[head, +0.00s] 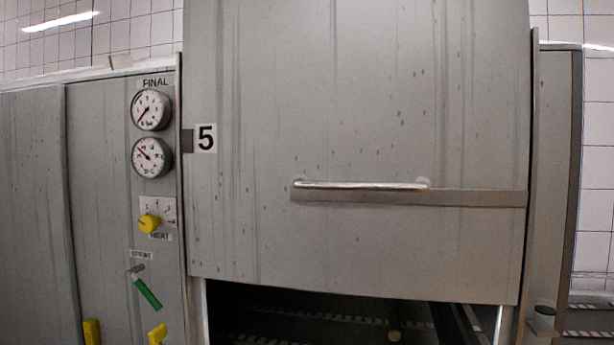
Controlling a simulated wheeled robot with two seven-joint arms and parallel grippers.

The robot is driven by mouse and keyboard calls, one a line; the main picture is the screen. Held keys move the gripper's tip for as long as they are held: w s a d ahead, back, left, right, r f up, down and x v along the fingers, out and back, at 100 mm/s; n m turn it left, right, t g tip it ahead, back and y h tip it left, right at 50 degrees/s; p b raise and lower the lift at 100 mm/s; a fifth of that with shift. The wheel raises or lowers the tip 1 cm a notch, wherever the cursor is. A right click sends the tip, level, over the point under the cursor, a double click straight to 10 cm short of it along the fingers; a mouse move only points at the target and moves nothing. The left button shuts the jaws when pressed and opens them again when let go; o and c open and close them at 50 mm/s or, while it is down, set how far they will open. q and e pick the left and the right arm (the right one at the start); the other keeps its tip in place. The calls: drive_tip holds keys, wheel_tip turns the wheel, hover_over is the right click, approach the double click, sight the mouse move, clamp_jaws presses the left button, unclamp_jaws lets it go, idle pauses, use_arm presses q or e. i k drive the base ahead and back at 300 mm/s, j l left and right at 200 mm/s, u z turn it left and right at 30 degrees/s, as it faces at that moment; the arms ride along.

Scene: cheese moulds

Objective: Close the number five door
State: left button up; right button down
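The number five door (360,110) is a large grey metal panel in the head view, marked by a "5" label (206,138) at its left edge. It is raised, and a dark opening (300,315) shows below its lower edge. A horizontal metal bar handle (360,185) sits on the door's lower half, in line with a flat metal strip (470,197) running to the right edge. Neither of my grippers is in view.
Left of the door is a grey control panel with two round gauges (151,110), a yellow heat knob (149,223) and a green-handled lever (147,293). Yellow handles (92,331) show at the bottom left. White tiled walls (597,180) stand behind. The space before the door looks clear.

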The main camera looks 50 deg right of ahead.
sight(374, 148)
drive_tip(key=k+l, duration=0.1)
drive_tip(key=k, duration=1.2)
